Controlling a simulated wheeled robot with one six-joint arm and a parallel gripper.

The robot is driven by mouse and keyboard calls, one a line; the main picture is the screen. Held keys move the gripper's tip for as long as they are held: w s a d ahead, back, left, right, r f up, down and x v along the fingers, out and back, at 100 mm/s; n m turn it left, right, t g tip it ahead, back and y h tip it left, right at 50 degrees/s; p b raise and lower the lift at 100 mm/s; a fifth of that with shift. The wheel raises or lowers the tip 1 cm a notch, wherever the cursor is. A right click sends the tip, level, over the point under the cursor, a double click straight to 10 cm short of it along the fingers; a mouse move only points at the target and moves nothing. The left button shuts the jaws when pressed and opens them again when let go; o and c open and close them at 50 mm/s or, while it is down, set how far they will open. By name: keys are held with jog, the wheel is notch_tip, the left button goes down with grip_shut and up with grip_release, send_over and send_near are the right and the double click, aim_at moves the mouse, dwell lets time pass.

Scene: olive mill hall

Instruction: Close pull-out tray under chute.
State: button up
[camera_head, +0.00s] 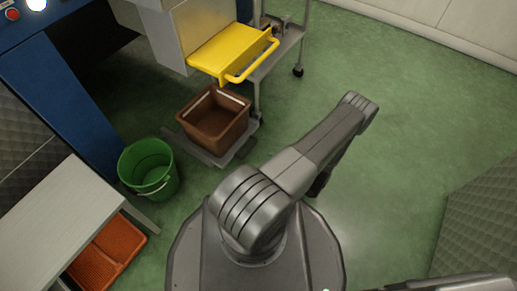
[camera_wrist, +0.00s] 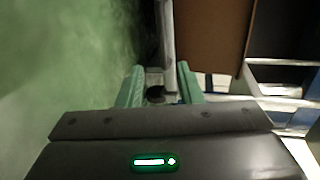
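A yellow tray (camera_head: 232,50) with a yellow bar handle (camera_head: 254,62) juts out from under a grey metal chute housing (camera_head: 190,28) in the head view. It appears pulled out. In the wrist view my gripper (camera_wrist: 159,88) has its two teal fingers apart, with no object clearly held. A grey bar (camera_wrist: 166,45) runs beyond the gap between the fingertips; I cannot tell whether it reaches between them. In the head view the gripper is mostly hidden behind my arm, to the right of and nearer than the tray. The handle cannot be made out in the wrist view.
A brown crate (camera_head: 214,122) stands on a low grey platform (camera_head: 205,153) below the tray. A green bucket (camera_head: 148,170) stands left of it. A grey wheeled frame (camera_head: 287,48) is beside the tray. An orange crate (camera_head: 108,254) sits by a bench (camera_head: 58,218).

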aim_at(250, 147)
jog(key=b+x, duration=0.1)
jog(key=x, duration=0.5)
jog(key=b+x, duration=0.2)
jog(key=x, duration=0.5)
jog(key=shift+w+a+r, duration=0.15)
jog(key=shift+a+r, duration=0.05)
jog(key=shift+a, duration=0.05)
grip_shut()
